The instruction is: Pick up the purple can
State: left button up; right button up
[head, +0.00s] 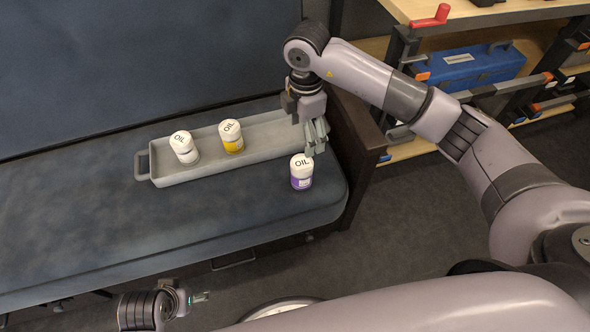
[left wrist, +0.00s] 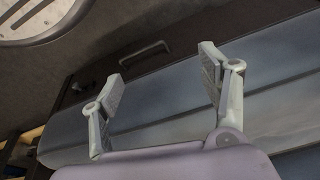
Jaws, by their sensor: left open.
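The purple can (head: 301,173) has a white lid marked OIL and stands upright on the blue cushioned seat, just outside the grey tray's right front corner. My right gripper (head: 317,146) points down just above and behind the can's right side. Its fingers overlap closely in the picture, so I cannot tell whether they are open or touching the can. My left gripper (head: 200,297) is low at the left of the head view, well away from the can. The left wrist view shows its fingers (left wrist: 164,83) spread apart with nothing between them.
The long grey tray (head: 163,171) on the seat (head: 90,225) holds a white can (head: 185,148) and a yellow-labelled can (head: 231,137). A dark armrest (head: 358,130) borders the seat on the right. Shelves with a blue toolbox (head: 470,68) stand beyond. The seat's front left is clear.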

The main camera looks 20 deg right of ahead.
aim_at(303, 163)
notch_tip(303, 163, down, 12)
jog(key=shift+r+b, duration=0.25)
jog(key=shift+b, duration=0.85)
notch_tip(303, 163, down, 5)
jog(key=shift+a+f+b, duration=0.1)
jog(key=shift+b, duration=0.65)
pick_arm(q)
jog(key=v, duration=0.6)
jog(key=shift+r+t, duration=0.2)
jog(key=shift+t, duration=0.1)
pick_arm(e)
jog(key=c, duration=1.5)
pick_arm(q)
jog(key=shift+w, duration=0.1)
